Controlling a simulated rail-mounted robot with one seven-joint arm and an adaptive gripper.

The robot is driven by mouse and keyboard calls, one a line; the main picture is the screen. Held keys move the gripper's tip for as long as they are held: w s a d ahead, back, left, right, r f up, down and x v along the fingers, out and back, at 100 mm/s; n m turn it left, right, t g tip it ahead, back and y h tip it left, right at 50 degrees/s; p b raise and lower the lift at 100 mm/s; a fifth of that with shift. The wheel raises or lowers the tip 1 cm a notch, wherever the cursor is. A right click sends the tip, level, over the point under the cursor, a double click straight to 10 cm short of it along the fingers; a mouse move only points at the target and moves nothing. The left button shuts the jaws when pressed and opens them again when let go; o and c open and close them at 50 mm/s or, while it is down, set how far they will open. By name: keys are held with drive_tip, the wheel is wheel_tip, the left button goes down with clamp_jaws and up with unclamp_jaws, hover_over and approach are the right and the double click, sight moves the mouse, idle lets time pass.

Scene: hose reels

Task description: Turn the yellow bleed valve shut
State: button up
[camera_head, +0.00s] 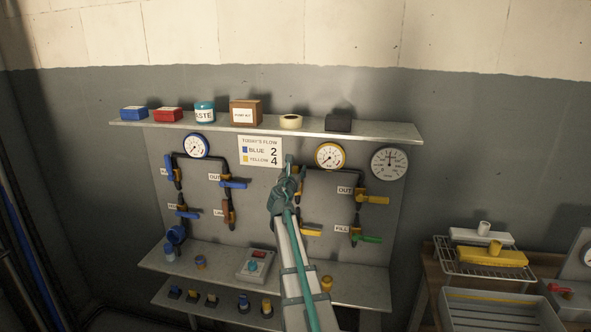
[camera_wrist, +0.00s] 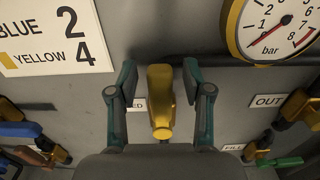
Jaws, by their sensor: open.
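In the wrist view a yellow valve handle (camera_wrist: 160,95) stands upright in the picture between my fingers, with a gap on each side. A label ending in "ED" (camera_wrist: 138,105) is partly hidden beside it. My gripper (camera_wrist: 158,82) is open, with one teal finger on each side of the handle and no clear contact. In the head view my gripper (camera_head: 289,165) is in front of the panel, left of the yellow-rimmed gauge (camera_head: 329,156). There my gripper and arm hide the valve between the fingers.
The yellow OUT valve (camera_head: 373,199) and the green-handled FILL valve (camera_head: 367,238) are to the right. Another yellow handle (camera_head: 311,231) shows close to my arm. Blue-handled valves (camera_head: 233,184) are to the left. A loaded shelf (camera_head: 370,132) is above.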

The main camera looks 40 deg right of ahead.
drive_tip(key=shift+w+d, duration=0.15)
drive_tip(key=shift+c, duration=0.3)
clamp_jaws()
